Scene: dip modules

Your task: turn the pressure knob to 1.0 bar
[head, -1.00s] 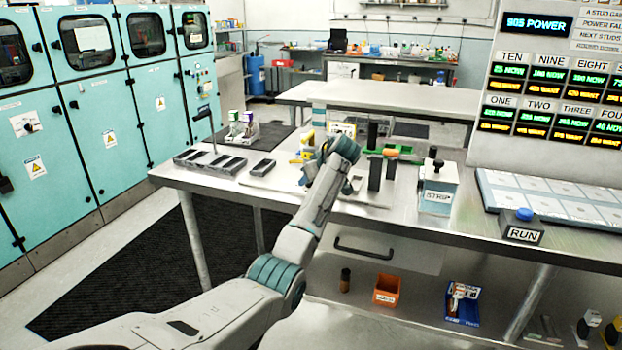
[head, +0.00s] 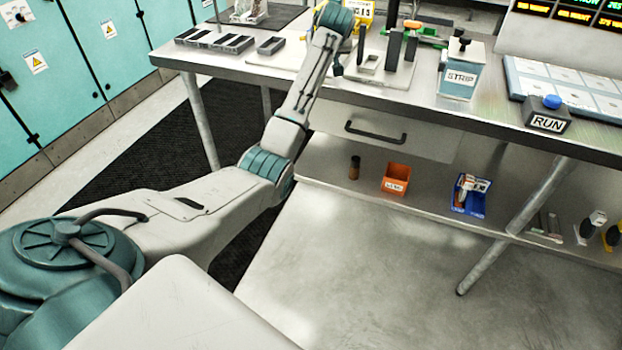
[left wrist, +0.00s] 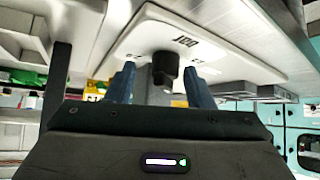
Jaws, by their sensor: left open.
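A black knob (left wrist: 164,66) sits on a pale plate (left wrist: 212,48) in the left wrist view. Upside-down lettering beside it looks like "bar". The pointer and scale marks cannot be read. My left gripper (left wrist: 160,76) is open, its two dark blue fingers apart on either side of the knob in this view. I cannot tell whether they touch it. In the head view my left arm reaches over the bench, and its wrist hides the gripper's fingers and the knob. My right gripper is not in view.
On the bench (head: 424,102), dark trays (head: 215,41) lie left of my arm. Dark posts on a plate, a STRIP box (head: 459,78) and a RUN button box (head: 548,118) stand to the right. An orange bin (head: 395,179) sits on the lower shelf.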

